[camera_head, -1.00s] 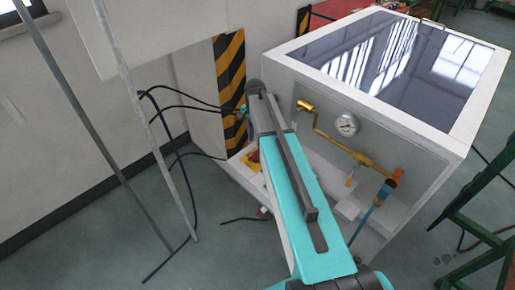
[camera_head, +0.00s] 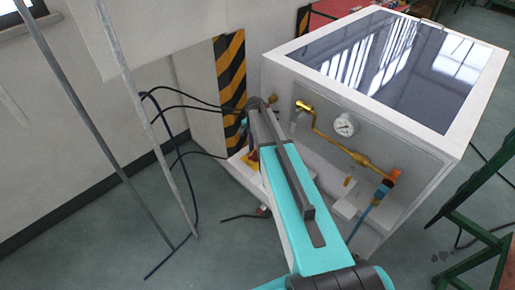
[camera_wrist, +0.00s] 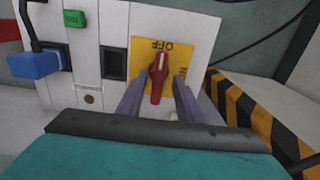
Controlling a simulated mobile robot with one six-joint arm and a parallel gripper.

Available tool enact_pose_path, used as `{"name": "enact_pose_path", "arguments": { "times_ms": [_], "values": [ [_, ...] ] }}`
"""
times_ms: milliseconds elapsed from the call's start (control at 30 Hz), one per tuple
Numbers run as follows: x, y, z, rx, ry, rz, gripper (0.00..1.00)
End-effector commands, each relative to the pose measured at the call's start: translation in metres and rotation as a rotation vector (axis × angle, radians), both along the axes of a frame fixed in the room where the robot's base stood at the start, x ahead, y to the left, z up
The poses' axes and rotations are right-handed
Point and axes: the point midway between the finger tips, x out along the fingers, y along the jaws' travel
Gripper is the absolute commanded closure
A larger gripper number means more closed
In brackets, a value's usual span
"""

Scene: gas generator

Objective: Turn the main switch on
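The main switch is a red rotary handle (camera_wrist: 158,76) on a yellow plate (camera_wrist: 190,48) in the wrist view. It stands upright, its white-marked end toward the word OFF at the top; ON is lettered at the plate's right. My gripper (camera_wrist: 157,98) is open, with one grey finger on each side of the handle's lower part. A gap shows on both sides, so the fingers do not appear closed on it.
Left of the switch are a green button (camera_wrist: 74,18), a blue plug (camera_wrist: 35,65) with cable, and a black socket (camera_wrist: 114,63). A striped post (camera_wrist: 262,118) stands close at right. The white generator housing (camera_head: 375,108) carries a gauge (camera_head: 345,125) and brass pipe.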

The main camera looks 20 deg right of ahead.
Motion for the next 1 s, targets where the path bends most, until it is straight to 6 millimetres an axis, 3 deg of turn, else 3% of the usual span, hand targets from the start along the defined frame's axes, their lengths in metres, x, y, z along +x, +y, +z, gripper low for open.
{"name": "enact_pose_path", "arguments": {
  "times_ms": [167,367,533,567,767,1000],
  "values": [
    [0.0,0.0,0.0,0.0,0.0,0.0,0.67],
    [0.0,0.0,0.0,0.0,-0.001,0.0,0.99],
    [0.001,0.0,0.0,0.001,-0.003,0.0,1.0],
    [0.002,-0.011,0.0,0.002,-0.004,-0.003,1.0],
    [0.001,-0.006,0.001,-0.002,-0.006,-0.011,1.0],
    [0.0,-0.016,0.001,-0.004,-0.007,-0.058,1.0]
  ]
}}
